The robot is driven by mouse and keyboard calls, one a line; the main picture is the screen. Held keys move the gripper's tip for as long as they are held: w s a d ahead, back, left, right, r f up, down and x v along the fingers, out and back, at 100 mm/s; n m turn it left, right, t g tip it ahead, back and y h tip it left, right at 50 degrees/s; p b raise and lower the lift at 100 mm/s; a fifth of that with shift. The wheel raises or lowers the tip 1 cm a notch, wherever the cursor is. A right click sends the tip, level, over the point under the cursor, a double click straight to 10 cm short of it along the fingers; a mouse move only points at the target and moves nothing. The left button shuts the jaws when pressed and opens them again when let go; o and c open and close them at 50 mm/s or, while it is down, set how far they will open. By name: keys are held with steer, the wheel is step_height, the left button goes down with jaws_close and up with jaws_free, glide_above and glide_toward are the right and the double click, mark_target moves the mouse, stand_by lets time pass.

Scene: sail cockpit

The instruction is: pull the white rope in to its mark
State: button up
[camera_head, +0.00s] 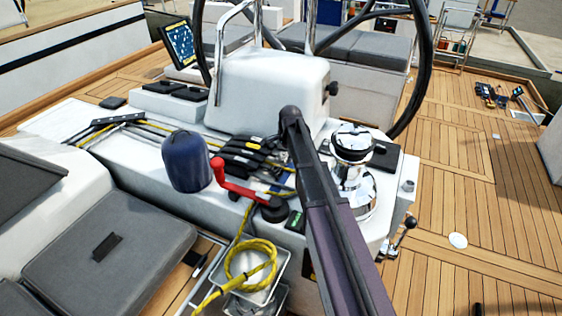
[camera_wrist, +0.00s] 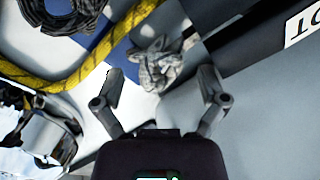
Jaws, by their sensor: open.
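My gripper (camera_wrist: 160,74) is open in the wrist view, its two dark fingers spread apart. A crumpled pale grey-white bundle (camera_wrist: 158,66) shows beyond and between the fingertips; I cannot tell whether it is rope or cloth, or whether the fingers touch it. Nothing is clearly held. I cannot make out a white rope or its mark in the head view. My dark arm crosses the middle of that view, and my gripper cannot be made out there. A black bank of rope clutches (camera_head: 246,157) sits on the white console, left of a chrome winch (camera_head: 352,168).
A yellow rope (camera_wrist: 85,72) runs past the gripper at upper left; in the head view its coil hangs over a metal bin (camera_head: 283,262). A red handle (camera_head: 238,190) and blue cylinder (camera_head: 187,161) stand on the console. The teak deck (camera_head: 450,180) at right is mostly clear.

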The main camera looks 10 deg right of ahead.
steer(key=shift+w+f+b, duration=0.15)
steer(key=shift+f+b, duration=0.5)
steer(key=shift+f, duration=0.25)
